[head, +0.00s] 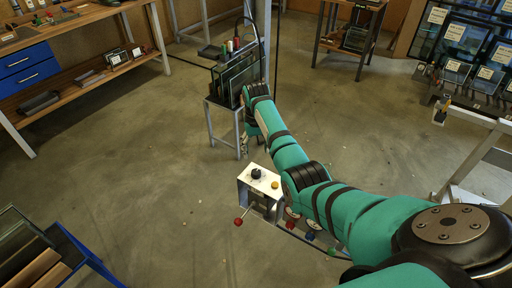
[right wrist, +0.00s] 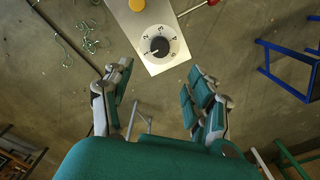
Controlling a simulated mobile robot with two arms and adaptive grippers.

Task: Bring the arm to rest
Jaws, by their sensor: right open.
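My right arm reaches from the lower right to the middle of the head view. My right gripper (head: 247,137) is partly hidden behind its own wrist there, beside the small grey stand. In the right wrist view the gripper (right wrist: 159,100) has its two fingers wide apart with nothing between them. Beyond the fingertips in that view is a white control box (right wrist: 165,62) with a numbered black dial (right wrist: 158,47) and a yellow button (right wrist: 137,5). The box also shows in the head view (head: 245,187), below the gripper. My left gripper is not in view.
Framed glass panes (head: 233,79) stand on the grey stand (head: 222,111) close to my right wrist. A red-knobbed lever (head: 239,221) sticks out from the box. A workbench with blue drawers (head: 28,67) is at upper left, a blue-framed rack (head: 75,243) at lower left. The floor between is clear.

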